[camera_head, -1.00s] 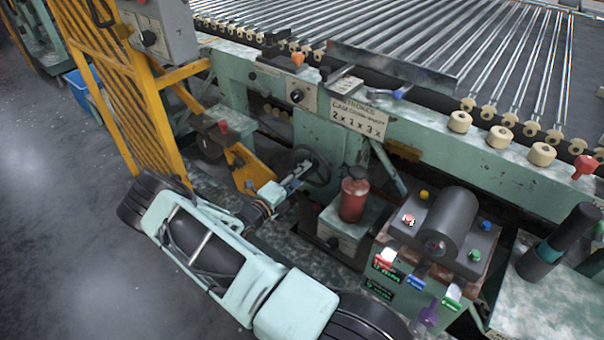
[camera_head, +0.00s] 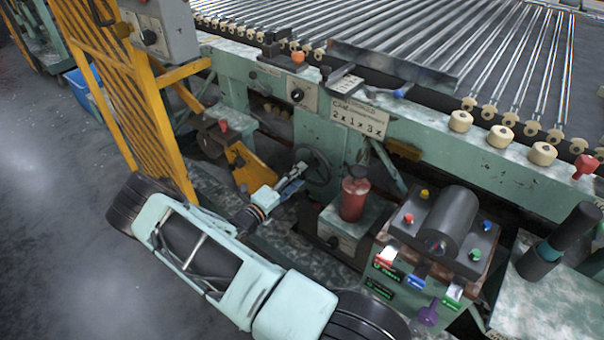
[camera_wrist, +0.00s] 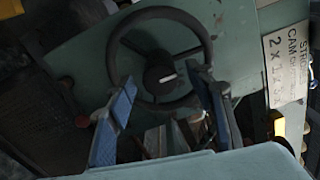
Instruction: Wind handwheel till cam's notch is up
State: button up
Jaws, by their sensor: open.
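The handwheel (camera_head: 318,166) is a dark round wheel with spokes on the green machine's front. In the wrist view the handwheel (camera_wrist: 158,76) faces me, with a dark hub bearing a pale mark. My gripper (camera_head: 301,171) is beside the wheel's left side in the head view. In the wrist view my gripper (camera_wrist: 162,82) is open, its two blue-padded fingers apart at the wheel's lower left and lower right. Nothing is visibly held between them. Whether a finger touches the rim, I cannot tell. I cannot make out the cam or its notch in either view.
A red bottle-shaped part (camera_head: 354,198) stands on a box right of the wheel. A block with a black roller and coloured buttons (camera_head: 447,225) is further right. A yellow guard (camera_head: 125,90) stands at left. A sign (camera_head: 358,119) hangs above. The floor at left is clear.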

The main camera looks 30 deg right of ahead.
jog(key=v, duration=0.9)
jog(key=shift+a, duration=0.2)
jog(key=shift+s, duration=0.1)
dwell(0.4)
